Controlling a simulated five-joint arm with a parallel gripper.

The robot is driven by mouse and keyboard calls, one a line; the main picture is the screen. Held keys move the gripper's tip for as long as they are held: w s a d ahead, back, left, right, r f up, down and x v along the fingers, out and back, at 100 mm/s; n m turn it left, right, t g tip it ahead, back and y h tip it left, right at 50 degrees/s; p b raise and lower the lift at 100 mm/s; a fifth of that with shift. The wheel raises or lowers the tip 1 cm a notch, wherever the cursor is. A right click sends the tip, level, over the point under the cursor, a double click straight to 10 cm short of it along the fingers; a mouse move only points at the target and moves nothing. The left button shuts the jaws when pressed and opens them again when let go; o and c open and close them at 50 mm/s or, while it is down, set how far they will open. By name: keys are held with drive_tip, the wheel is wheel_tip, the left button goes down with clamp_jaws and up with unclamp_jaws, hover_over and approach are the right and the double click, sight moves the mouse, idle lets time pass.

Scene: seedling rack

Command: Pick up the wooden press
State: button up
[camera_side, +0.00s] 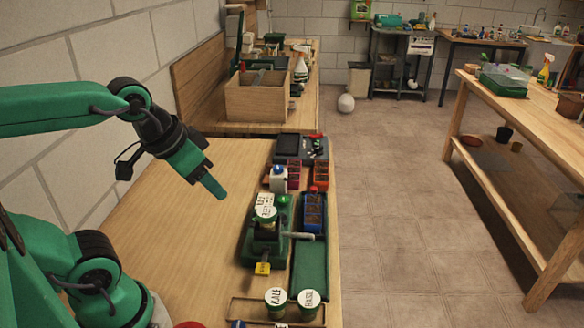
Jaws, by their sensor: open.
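My gripper (210,182) is at the upper left of the bench, held in the air with its green finger angled down to the right. Only one finger shows clearly, and nothing is seen between the jaws, which are open. I cannot make out the wooden press for certain in this view. A green stand (249,243) with labelled pots stacked on it is to the right of and below my gripper, with a clear gap between them. A blue seedling tray (313,207) with brown cells is to the right of the stand.
A pale-handled tool (298,236) lies between the stand and a dark green tray (309,268). Two labelled pots, kale (275,300) and basil (308,301), stand at the front. The bench (175,235) is bare at left.

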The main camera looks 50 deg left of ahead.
drive_tip(key=w+a+r+m+g, duration=0.1)
drive_tip(key=w+a+r, duration=0.1)
drive_tip(key=w, duration=0.4)
drive_tip(key=w+a+r+g, duration=0.1)
drive_tip(key=w+a+r, duration=0.15)
drive_tip(key=w, duration=0.35)
drive_tip(key=m+g, duration=0.3)
drive_tip(key=g, duration=0.1)
hover_over(269, 164)
drive_tip(key=f, duration=1.9)
drive_tip(key=shift+s+d, duration=0.15)
drive_tip(key=shift+d, duration=0.1)
drive_tip(key=shift+a+f+m, duration=0.25)
drive_tip(key=shift+f+m, duration=0.05)
drive_tip(key=shift+f, duration=1.3)
drive_tip(key=shift+f, duration=0.1)
drive_tip(key=shift+f, duration=2.5)
